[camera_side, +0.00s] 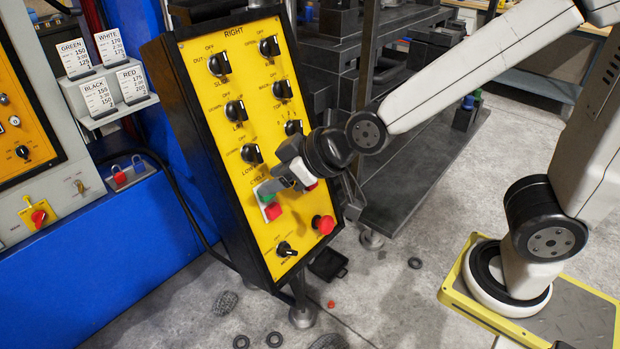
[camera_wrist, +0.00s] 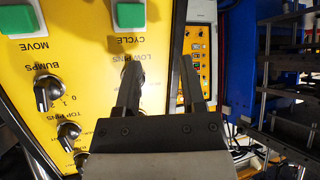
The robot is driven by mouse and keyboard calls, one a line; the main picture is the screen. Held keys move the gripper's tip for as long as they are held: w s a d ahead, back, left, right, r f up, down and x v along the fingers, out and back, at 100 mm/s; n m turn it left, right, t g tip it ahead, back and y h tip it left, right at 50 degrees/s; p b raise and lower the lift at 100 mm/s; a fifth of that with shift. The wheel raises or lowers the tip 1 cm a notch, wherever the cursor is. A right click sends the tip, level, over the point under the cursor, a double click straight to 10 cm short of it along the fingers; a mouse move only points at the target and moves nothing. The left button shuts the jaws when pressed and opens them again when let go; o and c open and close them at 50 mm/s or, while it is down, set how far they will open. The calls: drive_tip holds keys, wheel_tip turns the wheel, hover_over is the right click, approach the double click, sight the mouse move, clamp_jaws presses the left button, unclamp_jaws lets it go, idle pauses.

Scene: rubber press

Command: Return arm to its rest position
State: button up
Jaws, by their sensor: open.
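My gripper (camera_side: 268,186) is in front of the yellow control panel (camera_side: 213,119) in the side view, close to its lower middle, by the green button (camera_side: 266,197). Whether it touches the panel cannot be told. In the wrist view my gripper (camera_wrist: 160,66) shows two dark fingers spread apart with nothing between them. The yellow panel (camera_wrist: 85,70) lies behind the left finger, with a green CYCLE button (camera_wrist: 130,14) and a green MOVE button (camera_wrist: 17,19) at the top. My arm is stretched out leftward from its base to the panel.
A red button (camera_side: 273,211) and a red mushroom button (camera_side: 325,224) sit low on the panel, with several black knobs above. Dark metal shelving (camera_side: 424,160) stands behind my arm. Black rings (camera_side: 274,339) lie on the concrete floor.

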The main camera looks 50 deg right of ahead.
drive_tip(key=s+d+f+m+g+h, duration=0.1)
drive_tip(key=s+d+f+m+g, duration=0.1)
drive_tip(key=d+f, duration=0.3)
drive_tip(key=s+d+f+m+g+h, duration=0.2)
drive_tip(key=s+d+f+g, duration=0.2)
drive_tip(key=d, duration=0.5)
drive_tip(key=shift+s+d+f+m+g+h, duration=0.3)
drive_tip(key=shift+f+g, duration=0.1)
drive_tip(key=shift+f, duration=0.35)
